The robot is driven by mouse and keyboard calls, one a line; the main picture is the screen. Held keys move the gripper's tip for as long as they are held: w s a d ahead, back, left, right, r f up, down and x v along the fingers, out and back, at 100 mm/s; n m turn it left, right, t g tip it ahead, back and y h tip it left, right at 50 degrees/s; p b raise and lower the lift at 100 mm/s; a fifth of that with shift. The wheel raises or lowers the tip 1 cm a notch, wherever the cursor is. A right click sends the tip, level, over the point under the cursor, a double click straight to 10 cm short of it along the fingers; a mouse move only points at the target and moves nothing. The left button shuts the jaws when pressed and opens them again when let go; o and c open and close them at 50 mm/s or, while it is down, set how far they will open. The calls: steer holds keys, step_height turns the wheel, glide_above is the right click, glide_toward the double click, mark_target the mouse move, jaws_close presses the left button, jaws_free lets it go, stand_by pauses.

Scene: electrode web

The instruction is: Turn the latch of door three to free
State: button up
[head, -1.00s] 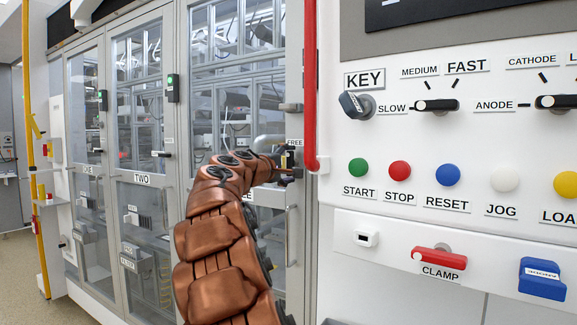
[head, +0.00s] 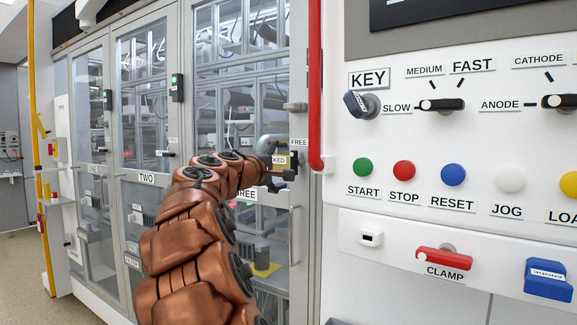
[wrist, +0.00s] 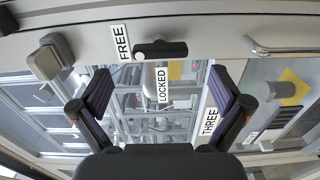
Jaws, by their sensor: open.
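The latch of door three (wrist: 162,49) is a short black bar on the pale door frame, seen in the wrist view. Its end with a pale dot points at the FREE label (wrist: 121,43). The LOCKED label (wrist: 163,84) lies off to the bar's side. The THREE label (wrist: 210,121) is on the door. My gripper (wrist: 161,82) is open and empty, its dark fingers spread wide and apart from the latch. In the head view my gripper (head: 278,172) is in front of the latch area and partly hides it.
A metal handle (wrist: 285,48) is at upper right in the wrist view, and a grey block (wrist: 50,57) at left. In the head view a red vertical pipe (head: 314,90) and the control panel (head: 440,130) stand right of the door. Doors one and two are at left.

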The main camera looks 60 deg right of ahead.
steer(key=a, duration=0.6)
steer(key=shift+s+a, duration=0.15)
steer(key=shift+a, duration=0.05)
stand_by(0.4)
steer(key=s+a+f+m+y, duration=0.1)
steer(key=s+a+f+y, duration=0.25)
steer(key=a+f, duration=0.55)
steer(key=s+a+f+y, duration=0.3)
steer(key=a+f+y, duration=0.15)
steer(key=f, duration=0.75)
steer(key=s+a+f+m+y, duration=0.1)
steer(key=s+a+f+y, duration=0.25)
steer(key=a+f, duration=0.6)
steer(key=s+a+f+g+y, duration=0.1)
steer(key=s+a+f+y, duration=0.2)
steer(key=s+a+f, duration=0.5)
steer(key=s+a+f+n+g+y+p, duration=0.1)
steer(key=s+a+f+y, duration=0.2)
steer(key=a, duration=0.4)
steer(key=s+a+f+n+g+y, duration=0.1)
steer(key=s+a+f+g, duration=0.1)
steer(key=s+a, duration=0.35)
step_height(320, 180, up, 17)
steer(key=w+t+p, duration=0.1)
steer(key=p, duration=1.5)
steer(key=shift+w+a+t, duration=0.15)
steer(key=shift+a+t, duration=0.1)
steer(key=shift+t, duration=0.05)
